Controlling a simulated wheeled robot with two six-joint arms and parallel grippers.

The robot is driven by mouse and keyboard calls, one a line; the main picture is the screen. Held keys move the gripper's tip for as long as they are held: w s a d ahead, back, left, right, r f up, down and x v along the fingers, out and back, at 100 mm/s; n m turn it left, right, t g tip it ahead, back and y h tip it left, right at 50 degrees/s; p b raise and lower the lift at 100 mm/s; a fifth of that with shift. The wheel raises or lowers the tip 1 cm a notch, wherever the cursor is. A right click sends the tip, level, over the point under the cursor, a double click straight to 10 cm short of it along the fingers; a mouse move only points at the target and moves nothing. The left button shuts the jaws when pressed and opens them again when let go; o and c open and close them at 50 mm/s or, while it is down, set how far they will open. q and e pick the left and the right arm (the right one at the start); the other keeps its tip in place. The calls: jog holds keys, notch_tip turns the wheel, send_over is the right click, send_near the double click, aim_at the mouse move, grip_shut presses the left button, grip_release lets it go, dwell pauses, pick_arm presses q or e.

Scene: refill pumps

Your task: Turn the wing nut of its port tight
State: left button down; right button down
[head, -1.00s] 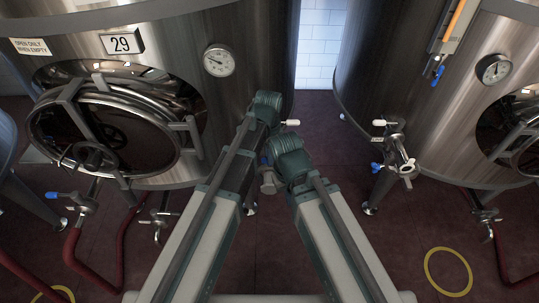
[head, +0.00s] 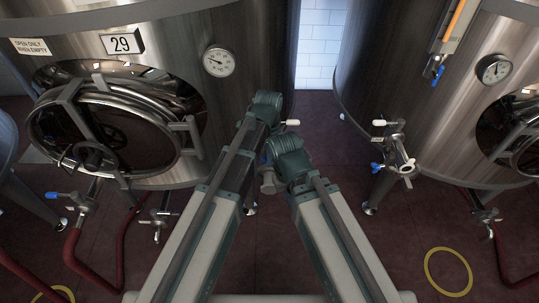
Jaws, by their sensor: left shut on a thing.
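A metal port fitting (head: 268,183) shows low on tank 29, in the gap between my two arms. The wing nut on it is too small and too covered to make out clearly. My left gripper (head: 263,148) is at this port, below the teal wrist of my left arm, shut on what appears to be the wing nut. Its fingertips are mostly hidden by the arms. My right arm ends in a teal joint just right of the port, and its gripper fingers do not show.
Tank 29 (head: 262,55) stands behind my left arm, with a gauge (head: 219,61) and round hatch. The right tank (head: 390,75) has a valve fitting (head: 407,168) sticking out. Red hoses (head: 72,258) lie at lower left. Floor near the yellow ring (head: 448,272) is clear.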

pick_arm(q)
jog(key=c, duration=0.9)
grip_release()
jog(key=shift+r, duration=0.1)
notch_tip(320, 180, up, 14)
jog(key=p, duration=1.4)
jog(key=shift+a, duration=0.1)
jog(key=shift+f, duration=0.2)
